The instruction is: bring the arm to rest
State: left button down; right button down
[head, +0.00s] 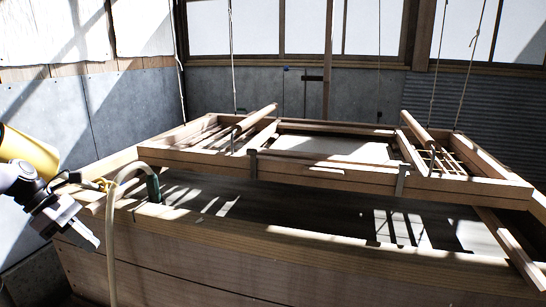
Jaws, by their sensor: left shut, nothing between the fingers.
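My left gripper (88,238) is at the left edge of the head view, shut and empty. It points down and to the right, beside the left end of the wooden vat (190,250) and apart from the mould. The wooden mould (330,172) hangs on cords above the vat, with a roller-like bar on each side of its frame. My right gripper is not in view.
A pale hose (112,220) arches over the vat's left rim close to my left gripper. A yellow cylinder (28,152) is at the far left. Cords (232,60) run down to the mould. Grey walls and windows stand behind.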

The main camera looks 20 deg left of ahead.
pick_arm(q)
jog(key=s+d+f+n+t+h, duration=0.1)
jog(key=d+f+n+t, duration=0.1)
jog(key=f+n, duration=0.3)
jog(key=s+d+f+n+t, duration=0.1)
jog(key=s+d+f+n, duration=0.1)
jog(key=f, duration=0.5)
jog(key=s+d+f+n+t+y, duration=0.35)
jog(key=d+f+n+t, duration=0.25)
jog(key=d+f+n, duration=1.2)
jog(key=s+d+r+n+g+y, duration=0.1)
jog(key=d+r+n, duration=0.1)
jog(key=d+n, duration=0.75)
jog(key=s+d+r+n+g, duration=0.1)
jog(key=d+r+n, duration=0.2)
jog(key=d+n, duration=0.6)
notch_tip(320, 180, up, 9)
jog(key=s+a+p, duration=0.1)
jog(key=p, duration=1.1)
jog(key=shift+s+a+r+n+y, duration=0.15)
jog(key=shift+a+r+n+y, duration=0.05)
jog(key=shift+a+n+y, duration=0.2)
jog(key=shift+f, duration=0.1)
